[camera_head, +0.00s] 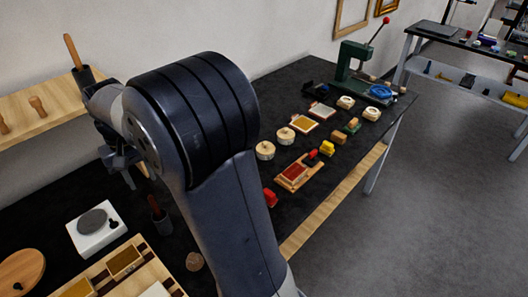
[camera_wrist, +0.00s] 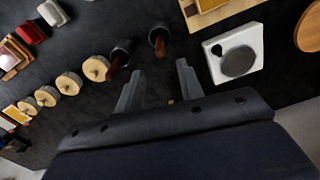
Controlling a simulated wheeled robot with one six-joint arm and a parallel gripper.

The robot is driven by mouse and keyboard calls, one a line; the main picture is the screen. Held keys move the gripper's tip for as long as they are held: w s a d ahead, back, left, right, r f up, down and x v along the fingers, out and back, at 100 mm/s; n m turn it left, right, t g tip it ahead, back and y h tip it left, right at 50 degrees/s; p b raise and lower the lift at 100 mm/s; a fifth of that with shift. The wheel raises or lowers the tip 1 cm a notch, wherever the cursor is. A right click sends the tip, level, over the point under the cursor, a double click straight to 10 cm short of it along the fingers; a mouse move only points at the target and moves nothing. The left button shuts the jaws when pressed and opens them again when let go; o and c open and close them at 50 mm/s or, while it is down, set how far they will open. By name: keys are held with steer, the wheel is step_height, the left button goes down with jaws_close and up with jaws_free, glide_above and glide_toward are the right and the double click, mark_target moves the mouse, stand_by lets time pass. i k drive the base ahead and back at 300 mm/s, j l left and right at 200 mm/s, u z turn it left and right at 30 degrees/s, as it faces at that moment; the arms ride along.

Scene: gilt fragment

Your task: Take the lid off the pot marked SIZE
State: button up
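Several round pots with pale wooden lids stand on the black bench. In the head view two of them (camera_head: 265,150) (camera_head: 285,134) show just right of my arm. In the wrist view a row of such pots runs across the left side, the nearest pot (camera_wrist: 96,68) beside a dark cup. No marking is legible, so I cannot tell which pot is marked SIZE. My gripper (camera_wrist: 160,68) is open, its two fingers apart with no pot between them. It is right of the row in the wrist view. My arm hides part of the bench in the head view.
Two dark cups (camera_wrist: 122,52) (camera_wrist: 158,40) with brown handles stand ahead of my fingers. A white scale (camera_wrist: 234,54) is to their right. A green press (camera_head: 357,62) and a wooden tray (camera_head: 298,172) with red stand on the bench, whose right edge borders open floor.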

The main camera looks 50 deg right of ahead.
mark_target(265, 147)
steer(key=l, duration=2.2)
